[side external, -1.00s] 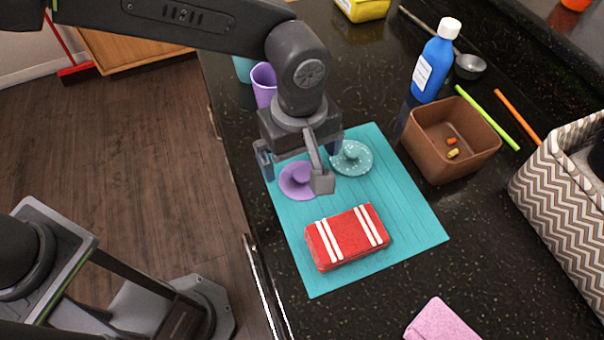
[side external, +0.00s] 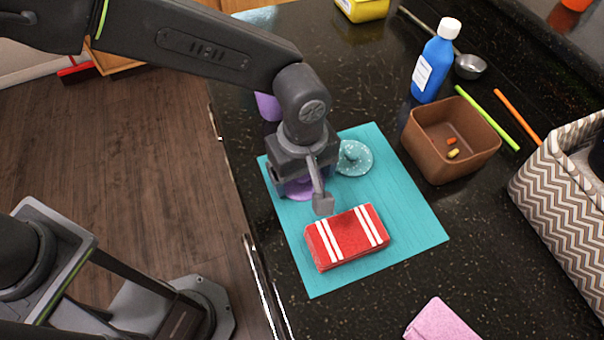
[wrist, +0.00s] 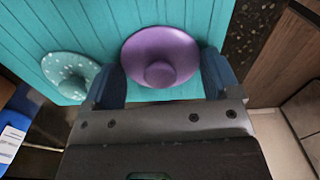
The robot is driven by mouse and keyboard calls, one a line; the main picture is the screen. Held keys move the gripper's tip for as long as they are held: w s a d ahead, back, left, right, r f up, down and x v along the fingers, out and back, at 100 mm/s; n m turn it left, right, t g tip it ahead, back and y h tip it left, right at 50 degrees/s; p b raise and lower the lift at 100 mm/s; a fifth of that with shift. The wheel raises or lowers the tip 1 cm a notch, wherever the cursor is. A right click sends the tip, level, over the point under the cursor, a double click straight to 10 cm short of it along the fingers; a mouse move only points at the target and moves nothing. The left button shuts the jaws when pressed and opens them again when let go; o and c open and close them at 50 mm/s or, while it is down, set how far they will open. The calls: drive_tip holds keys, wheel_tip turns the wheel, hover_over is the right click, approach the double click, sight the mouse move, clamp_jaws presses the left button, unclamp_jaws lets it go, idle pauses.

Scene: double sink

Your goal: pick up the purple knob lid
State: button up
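The purple knob lid (wrist: 160,52) lies on the teal mat (wrist: 70,22), with its round knob facing up. In the wrist view its knob is between the two fingers of my gripper (wrist: 164,78), which are spread wide apart. In the side external view my gripper (side external: 305,190) is low over the purple lid (side external: 299,189) and hides most of it. A teal dotted knob lid (side external: 355,158) lies on the mat just to the right. It also shows left of the fingers in the wrist view (wrist: 70,76).
A red cloth with white stripes (side external: 346,237) lies on the mat in front. A brown box (side external: 450,140) with small pieces inside and a blue bottle (side external: 434,66) stand to the right. A purple cup (side external: 268,106) is behind my gripper. The counter edge runs along the left.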

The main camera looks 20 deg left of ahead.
drive_tip(key=shift+c, duration=1.4)
drive_tip(key=shift+r, duration=0.5)
drive_tip(key=r, duration=0.3)
drive_tip(key=shift+w+a+r, duration=0.15)
drive_tip(key=shift+a+r, duration=0.15)
drive_tip(key=shift+r, duration=0.05)
drive_tip(key=w+a+r, duration=0.3)
drive_tip(key=a+r, duration=0.3)
drive_tip(key=a, duration=0.4)
drive_tip(key=w+a+r+n, duration=0.1)
drive_tip(key=w+r+n, duration=0.4)
drive_tip(key=w, duration=0.5)
wheel_tip(320, 180, down, 6)
